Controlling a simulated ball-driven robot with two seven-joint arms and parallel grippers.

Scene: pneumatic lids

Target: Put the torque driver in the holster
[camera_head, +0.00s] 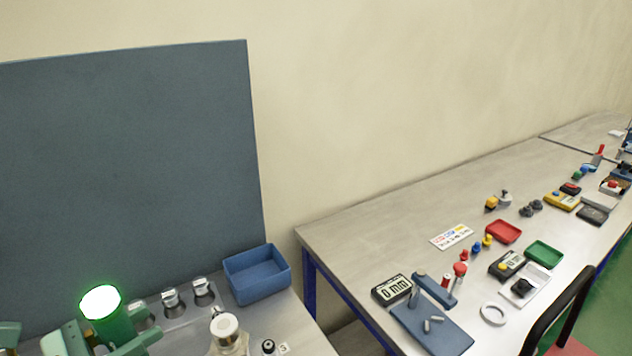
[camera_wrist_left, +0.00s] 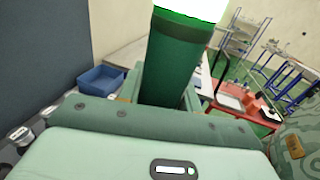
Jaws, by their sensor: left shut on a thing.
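My left gripper (camera_head: 102,333) is shut on a green cylinder, which I take to be the torque driver (camera_head: 104,316). The driver stands nearly upright in the jaws, with a bright white glowing top and a green rim. In the left wrist view the driver (camera_wrist_left: 176,62) rises between the two fingers of the left gripper (camera_wrist_left: 165,95). Its lower end is hidden by the gripper. I cannot make out a holster for certain. My right gripper does not show.
A grey panel (camera_head: 130,150) stands behind the bench. Metal caps (camera_head: 170,297) sit on a plate beside the driver, left of a blue bin (camera_head: 258,278). A silver-topped fitting (camera_head: 225,328) stands in front. A second table (camera_head: 370,240) at right carries gauges, trays and small parts.

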